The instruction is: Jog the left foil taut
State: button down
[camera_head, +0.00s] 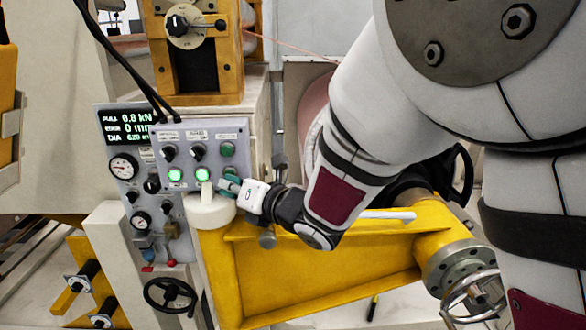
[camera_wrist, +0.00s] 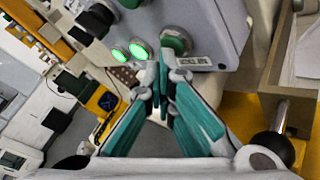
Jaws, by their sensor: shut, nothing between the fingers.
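A grey control box (camera_head: 185,140) carries black knobs, two lit green buttons (camera_head: 203,174) and an unlit green button (camera_head: 228,149). In the wrist view the lit buttons (camera_wrist: 138,50) lie left of another unlit green button (camera_wrist: 175,40). My gripper (camera_head: 226,186) is shut and empty at the box's lower right corner. Its teal fingertips (camera_wrist: 162,72) meet just below that unlit button; I cannot tell whether they touch it. A coppery surface (camera_head: 316,98), perhaps foil on a roll, shows partly behind my arm. The left foil cannot be made out clearly.
A display (camera_head: 127,124) reads a pull of 0.8 kN and an edge of 0 mm. A white round cap (camera_head: 208,210) stands just below the box. A yellow beam (camera_head: 320,268) runs under my arm. A black handwheel (camera_head: 170,295) is at lower left.

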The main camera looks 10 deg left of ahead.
jog(key=shift+s, duration=0.1)
jog(key=shift+s+d, duration=0.25)
jog(key=shift+s, duration=0.5)
jog(key=shift+s+d+p, duration=0.2)
jog(key=shift+s+p, duration=0.05)
jog(key=shift+s, duration=0.55)
jog(key=shift+s+d+p, duration=0.15)
jog(key=shift+s+p, duration=0.1)
jog(key=shift+s, duration=0.6)
jog(key=shift+s+d+p, duration=0.2)
jog(key=shift+s+p, duration=0.05)
jog(key=shift+s, duration=0.55)
jog(key=w+d+r+m+t+h, duration=0.15)
jog(key=d+m+h, duration=0.35)
jog(key=d+m, duration=0.65)
jog(key=w+d+r+m+t+h, duration=0.1)
jog(key=w+d+r+m+h, duration=0.3)
jog(key=d+m, duration=0.8)
jog(key=s+d+m+g+h, duration=0.2)
jog(key=s+d+m, duration=0.6)
jog(key=s, duration=0.4)
jog(key=s+d+f+m+g+h, duration=0.1)
jog(key=s+d+m+g+h, duration=0.2)
jog(key=s+d+m, duration=0.6)
jog(key=s+g, duration=0.1)
jog(key=s, duration=0.3)
jog(key=shift+f, duration=0.3)
